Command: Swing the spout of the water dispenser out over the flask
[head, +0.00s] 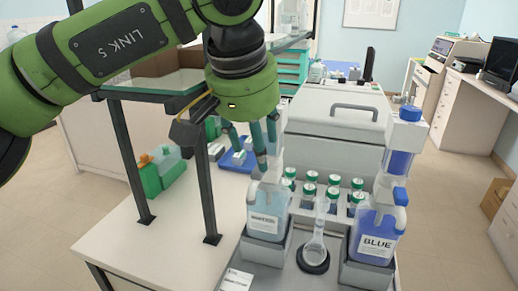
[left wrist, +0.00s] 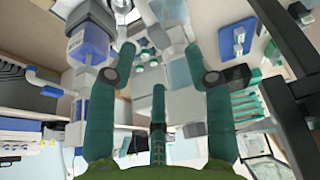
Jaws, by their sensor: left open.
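The water dispenser (head: 267,208) is a clear, pale-blue bottle with a white label, standing in a grey holder at the left of the station. My left gripper (head: 254,148) hangs just above and behind its top, with its green fingers spread and nothing seen between them. The fingers cover the bottle's top, so I cannot make out the spout or tell whether they touch it. In the left wrist view the spread fingers (left wrist: 160,50) also show. The clear flask (head: 316,247) stands upright in a black ring, right of the water dispenser. My right gripper is not in view.
The blue-filled dispenser (head: 376,232), labelled BLUE, stands right of the flask. Several green-capped bottles (head: 309,189) stand in a rack behind. A dark-legged glass shelf (head: 165,84) rises at the left, near my arm. The white counter (head: 175,240) is clear at front left.

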